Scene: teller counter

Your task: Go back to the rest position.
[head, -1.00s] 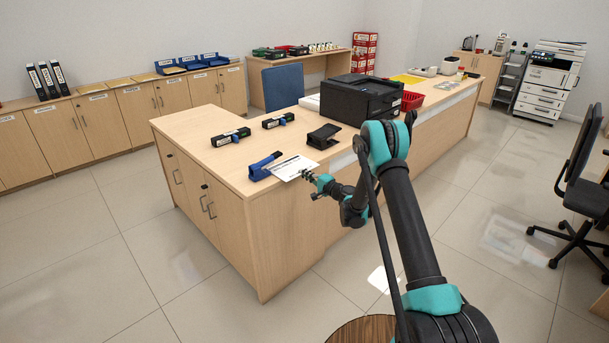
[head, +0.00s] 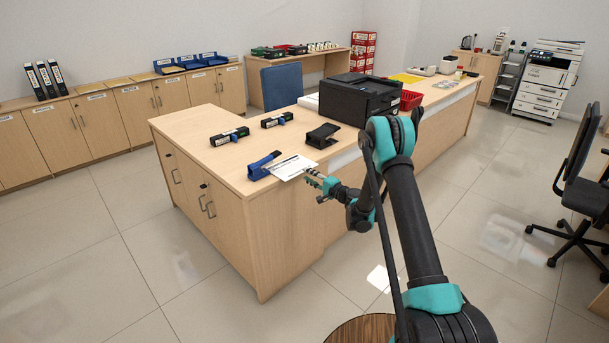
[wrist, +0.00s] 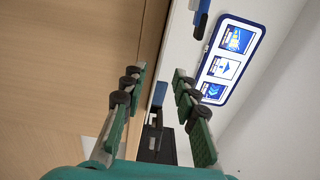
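My gripper (head: 313,178) is just off the near edge of the counter (head: 222,170), a little to the right of a white sheet of paper (head: 290,168). In the wrist view my gripper (wrist: 160,90) has its two green-padded fingers apart, with nothing between them. The sheet lies at the counter edge and partly overhangs it. A blue stapler-like tool (head: 263,166) sits at the sheet's left end; whether it grips the sheet is too small to tell.
Two black stamp-like items (head: 230,136) (head: 277,120), a black holder (head: 322,136) and a black printer (head: 359,98) stand on the counter. A blue-framed sign (wrist: 230,58) shows in the wrist view. An office chair (head: 585,187) stands at right. Floor between is clear.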

